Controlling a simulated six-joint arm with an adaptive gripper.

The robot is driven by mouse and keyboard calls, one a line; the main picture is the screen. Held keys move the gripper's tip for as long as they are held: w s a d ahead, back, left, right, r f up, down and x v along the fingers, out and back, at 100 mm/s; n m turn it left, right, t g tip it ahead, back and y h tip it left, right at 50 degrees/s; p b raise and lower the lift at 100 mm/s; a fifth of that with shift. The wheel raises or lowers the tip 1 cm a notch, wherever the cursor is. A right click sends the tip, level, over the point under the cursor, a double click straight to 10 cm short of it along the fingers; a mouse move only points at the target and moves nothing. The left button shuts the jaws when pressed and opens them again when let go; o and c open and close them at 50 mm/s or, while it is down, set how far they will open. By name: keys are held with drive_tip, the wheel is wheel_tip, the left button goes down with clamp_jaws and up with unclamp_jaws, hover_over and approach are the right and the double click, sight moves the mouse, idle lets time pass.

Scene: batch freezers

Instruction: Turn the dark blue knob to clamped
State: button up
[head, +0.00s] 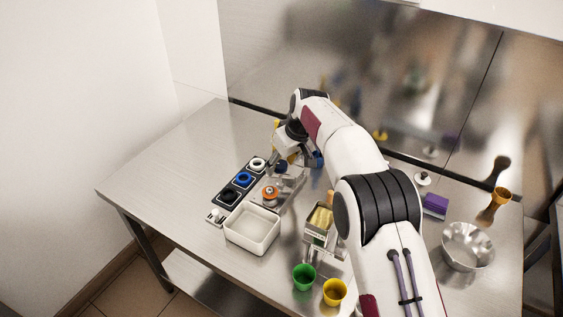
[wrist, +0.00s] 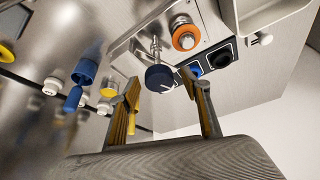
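The dark blue knob (wrist: 158,77) shows in the wrist view on a metal plate, with a white line on its face. It sits beside a metal stem. My gripper (wrist: 160,84) is open, its two yellow-padded fingers apart, one on each side of the knob in the picture. I see no clear contact between fingers and knob. In the head view my gripper (head: 283,160) points down over the metal plate (head: 290,188); the arm and gripper hide much there, and I cannot pick out the knob for sure. The direction of its clamped mark cannot be read.
An orange ring knob (wrist: 186,36) is on the same plate, close by. A dark strip (head: 228,196) with white, blue and black rings lies left of it. A white bin (head: 252,246) stands in front. Green (head: 304,277) and yellow (head: 335,292) cups stand near. The left table is clear.

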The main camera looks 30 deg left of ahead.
drive_tip(key=shift+r, duration=0.25)
drive_tip(key=shift+v, duration=1.3)
drive_tip(key=s+d, duration=0.4)
drive_tip(key=d, duration=0.7)
drive_tip(key=shift+s, duration=0.3)
drive_tip(key=shift+d, duration=0.1)
drive_tip(key=a, duration=0.9)
drive_tip(key=shift+w+a+r+m+t+h, duration=0.25)
drive_tip(key=shift+w+r+m, duration=0.2)
drive_tip(key=shift+r+m, duration=0.45)
drive_tip(key=shift+w+a+r+m+t+h, duration=0.2)
drive_tip(key=shift+w+a+r+m+t, duration=0.15)
drive_tip(key=shift+r+m, duration=0.55)
drive_tip(key=shift+w+a+r+m+t+h, duration=0.25)
drive_tip(key=shift+w+r+m, duration=0.25)
drive_tip(key=shift+m, duration=0.7)
